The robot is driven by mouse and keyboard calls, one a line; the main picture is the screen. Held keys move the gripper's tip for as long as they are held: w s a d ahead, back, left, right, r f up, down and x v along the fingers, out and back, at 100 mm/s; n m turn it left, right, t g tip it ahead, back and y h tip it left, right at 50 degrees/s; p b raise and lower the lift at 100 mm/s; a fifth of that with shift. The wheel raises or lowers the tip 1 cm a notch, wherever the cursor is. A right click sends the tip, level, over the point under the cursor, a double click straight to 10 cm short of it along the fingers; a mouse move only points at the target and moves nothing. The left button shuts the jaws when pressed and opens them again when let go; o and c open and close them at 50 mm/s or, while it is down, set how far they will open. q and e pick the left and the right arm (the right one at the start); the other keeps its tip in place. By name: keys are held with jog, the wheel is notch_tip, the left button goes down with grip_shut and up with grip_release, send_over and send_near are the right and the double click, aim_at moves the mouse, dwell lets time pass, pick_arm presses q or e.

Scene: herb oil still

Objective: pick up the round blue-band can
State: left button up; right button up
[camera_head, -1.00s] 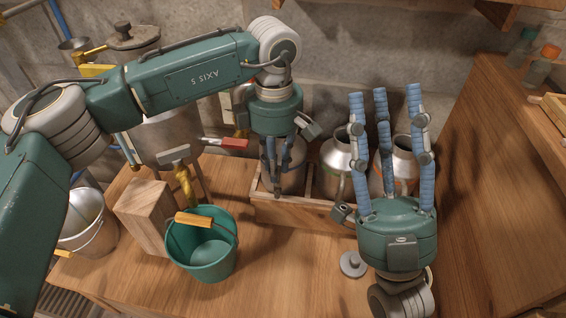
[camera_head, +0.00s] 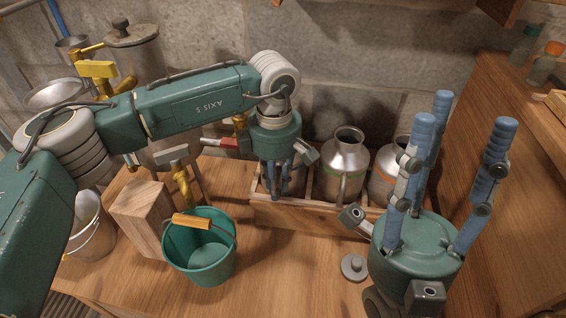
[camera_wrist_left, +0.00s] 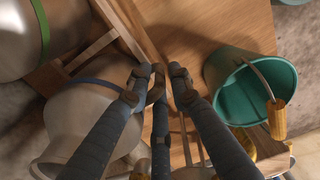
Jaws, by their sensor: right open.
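The round blue-band can (camera_wrist_left: 72,125) is metal and lies at the lower left of the left wrist view, partly behind a finger. In the head view my left gripper (camera_head: 277,190) points down at the left end of the wooden crate (camera_head: 315,216) and hides most of the can there. In the wrist view this gripper (camera_wrist_left: 160,75) has its fingertips close together beside the can, with wood behind them. I cannot tell whether it is open or shut. My right gripper (camera_head: 450,120) is open and empty, fingers up, at the right.
A can with a green band (camera_head: 343,165) and another can (camera_head: 386,182) stand further right in the crate. A teal bucket (camera_head: 200,250), a wooden block (camera_head: 142,215) and a grey lid (camera_head: 354,266) stand on the table. The front middle of the table is clear.

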pick_arm(q)
grip_shut()
jog(key=shift+w+r, duration=0.1)
jog(key=shift+r, duration=0.05)
